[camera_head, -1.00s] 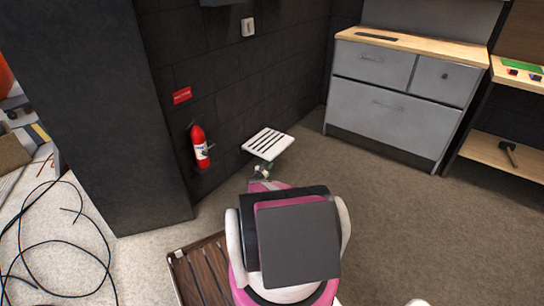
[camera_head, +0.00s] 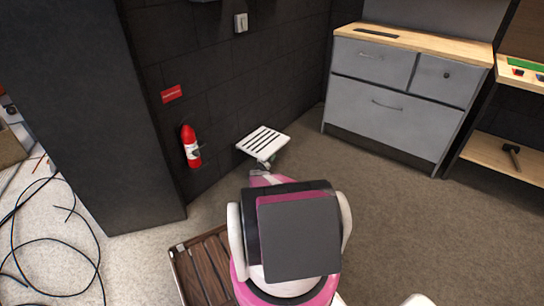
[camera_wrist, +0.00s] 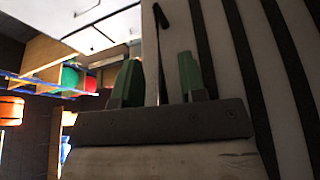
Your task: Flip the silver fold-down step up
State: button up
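The fold-down step (camera_head: 264,140) is a pale seat with dark slots, folded down and sticking out nearly level from the dark wall. In the wrist view its slatted face (camera_wrist: 216,60) is very close and fills the right half. My gripper (camera_wrist: 158,75) shows there as two green fingertips set apart, with part of the step seen between and behind them. I cannot tell whether they touch it. In the head view my gripper is at the step's near underside, mostly hidden by my arm.
A red fire extinguisher (camera_head: 190,147) hangs on the wall left of the step. A grey drawer cabinet (camera_head: 396,90) stands to the right. A brown slatted wooden piece (camera_head: 204,268) lies by my base, and black cables (camera_head: 50,240) lie at left. Carpet at right is clear.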

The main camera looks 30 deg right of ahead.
aim_at(271, 148)
grip_shut()
jog(key=shift+r, duration=0.1)
jog(key=shift+s+r+n, duration=0.15)
jog(key=shift+r+n, duration=0.25)
jog(key=shift+r, duration=0.1)
jog(key=r+n+t, duration=0.1)
jog(key=r, duration=0.1)
jog(key=r+n+t+y, duration=0.1)
jog(key=r+n, duration=0.1)
jog(key=r+n+t, duration=0.1)
jog(key=r+n, duration=0.1)
jog(key=r, duration=0.1)
jog(key=shift+s+r, duration=0.1)
jog(key=shift+s, duration=0.15)
jog(key=w+a+r+n+t+y, duration=0.1)
jog(key=w+a+r+n+y, duration=0.2)
jog(key=w+r+n, duration=0.4)
jog(key=w+a+r+n+t+y, duration=0.2)
jog(key=w+a+r+n+y, duration=0.1)
jog(key=w+r+n, duration=0.5)
jog(key=shift+w+r+n, duration=0.2)
jog(key=shift+r+n, duration=0.5)
jog(key=shift+r, duration=0.85)
